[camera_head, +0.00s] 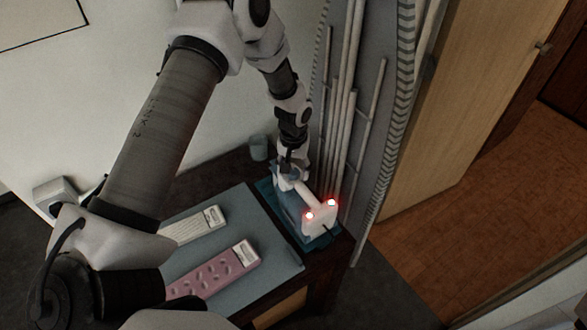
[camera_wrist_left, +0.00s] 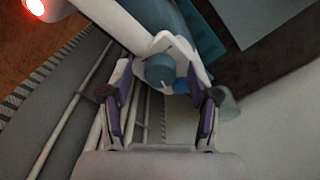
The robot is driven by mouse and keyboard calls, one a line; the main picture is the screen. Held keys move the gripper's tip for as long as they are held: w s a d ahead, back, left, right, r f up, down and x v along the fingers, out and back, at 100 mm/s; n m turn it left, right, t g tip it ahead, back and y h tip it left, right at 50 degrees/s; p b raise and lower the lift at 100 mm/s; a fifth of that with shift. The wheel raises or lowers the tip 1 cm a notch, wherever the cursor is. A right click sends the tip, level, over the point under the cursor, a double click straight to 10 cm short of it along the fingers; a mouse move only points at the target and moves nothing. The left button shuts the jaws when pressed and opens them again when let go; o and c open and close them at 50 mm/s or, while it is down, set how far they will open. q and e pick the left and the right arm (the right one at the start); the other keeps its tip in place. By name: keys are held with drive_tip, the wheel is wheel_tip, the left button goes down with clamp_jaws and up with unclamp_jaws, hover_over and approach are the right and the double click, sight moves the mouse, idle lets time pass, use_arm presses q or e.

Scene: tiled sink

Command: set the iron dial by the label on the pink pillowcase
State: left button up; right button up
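The pink pillowcase (camera_head: 210,276) lies folded on the blue-grey mat, with a white label (camera_head: 243,254) at its right end; the print is too small to read. The white and blue iron (camera_head: 318,216) is on a teal rest (camera_head: 268,190) on the right, two red lights glowing on its end. In the left wrist view the blue round dial (camera_wrist_left: 160,69) with a pale mark sits on a white collar of the iron. My left gripper (camera_head: 286,161) is at the iron's far end. In the wrist view its fingers (camera_wrist_left: 160,85) are spread on either side of the dial, apparently apart from it. My right gripper is out of view.
A cream pillowcase (camera_head: 192,229) with its own label lies behind the pink one on the mat (camera_head: 245,207). A small grey-blue cup (camera_head: 259,147) stands near the wall. Grey upright pipes (camera_head: 340,130) rise close beside the iron and my left arm.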

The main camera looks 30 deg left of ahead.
sight(293, 172)
use_arm(q)
wheel_tip(293, 172, up, 12)
idle(0.5)
